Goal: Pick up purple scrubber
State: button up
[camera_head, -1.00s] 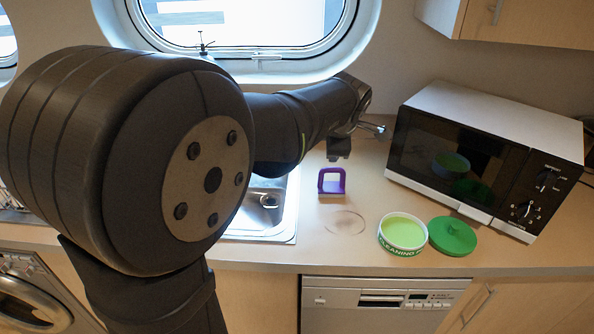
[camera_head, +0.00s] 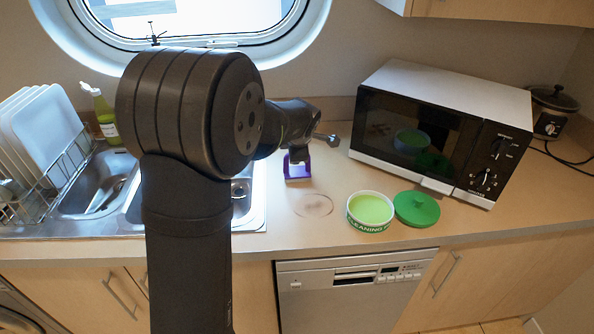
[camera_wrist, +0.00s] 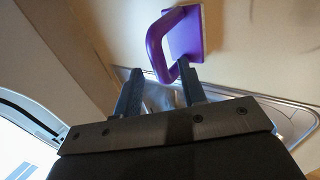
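The purple scrubber (camera_head: 297,168) stands on the counter just right of the sink, with its loop handle up.
A tub of green cleaning paste (camera_head: 370,209) and its green lid (camera_head: 416,208) sit to the right on the counter. A microwave (camera_head: 440,130) stands behind them. The sink (camera_head: 247,205) is to the left. A round stain (camera_head: 312,205) marks the clear counter in front.

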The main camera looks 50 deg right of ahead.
jog(key=shift+x, duration=1.55)
jog(key=shift+s+d, duration=0.15)
grip_shut()
jog(key=shift+r, duration=0.15)
notch_tip(320, 180, up, 4)
jog(key=shift+r, duration=0.1)
jog(key=s+r, duration=0.6)
jog(key=s, duration=0.5)
jog(key=shift+s+r, duration=0.3)
jog(key=shift+s, duration=0.05)
